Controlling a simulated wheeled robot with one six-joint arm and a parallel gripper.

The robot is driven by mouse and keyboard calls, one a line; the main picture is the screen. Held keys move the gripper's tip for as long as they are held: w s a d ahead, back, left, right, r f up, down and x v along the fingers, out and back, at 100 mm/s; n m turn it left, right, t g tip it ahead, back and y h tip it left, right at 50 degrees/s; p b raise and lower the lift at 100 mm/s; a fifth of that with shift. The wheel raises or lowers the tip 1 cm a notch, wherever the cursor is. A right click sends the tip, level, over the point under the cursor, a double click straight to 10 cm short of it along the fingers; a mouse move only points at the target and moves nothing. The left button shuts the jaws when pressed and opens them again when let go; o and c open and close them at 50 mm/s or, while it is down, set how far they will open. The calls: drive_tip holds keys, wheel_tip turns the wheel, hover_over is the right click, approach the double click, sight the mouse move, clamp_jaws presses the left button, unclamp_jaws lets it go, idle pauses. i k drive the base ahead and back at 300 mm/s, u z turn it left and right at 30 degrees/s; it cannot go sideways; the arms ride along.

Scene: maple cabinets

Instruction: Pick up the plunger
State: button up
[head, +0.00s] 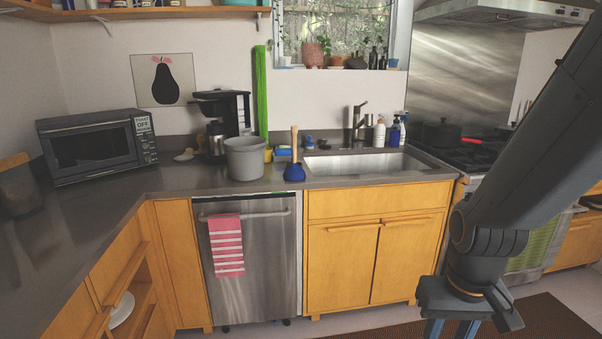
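The plunger (294,171) has a blue rubber cup and a light wooden handle. It stands upright on the grey counter, just left of the sink. My gripper (451,330) is at the bottom right, pointing down in front of the cabinets. It is well apart from the plunger, lower and to its right. Its two blue fingers show a gap between them, with nothing seen in it. The fingertips are cut off by the picture's lower edge.
A grey bucket (245,158) stands close to the plunger's left, with a coffee maker (222,118) behind. A sink (365,163) is on its right. A dishwasher (249,262) with a striped towel (227,245) is below. The left counter is mostly clear.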

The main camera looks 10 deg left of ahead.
sight(295, 172)
drive_tip(key=z, duration=0.5)
drive_tip(key=i, duration=1.7)
drive_tip(key=u, duration=0.2)
